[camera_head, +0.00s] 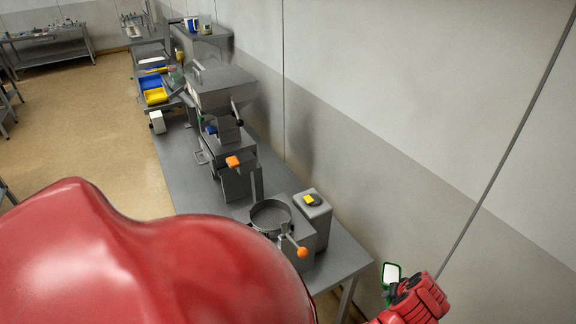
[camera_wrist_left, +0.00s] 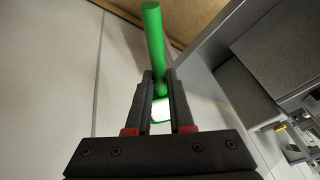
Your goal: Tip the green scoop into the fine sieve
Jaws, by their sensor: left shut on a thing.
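The green scoop (camera_head: 383,283) is at the lower right of the head view, with something white in its bowl (camera_head: 391,272). My left gripper (camera_head: 401,293) is shut on it, beyond the right end of the bench. In the left wrist view the green handle (camera_wrist_left: 154,40) rises from between the black fingers (camera_wrist_left: 160,88), and a white patch edged in green shows between them below. A round, grey-rimmed sieve (camera_head: 254,223) sits at the bench's near end, left of and apart from the scoop. I cannot tell its mesh. My right gripper is out of view.
A grey box with a yellow button (camera_head: 309,199) stands right of the sieve. An orange-knobbed lever (camera_head: 302,252) sticks out in front. A grey hopper machine (camera_head: 222,90) stands farther back on the bench (camera_head: 185,175). The wall runs close along the right.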

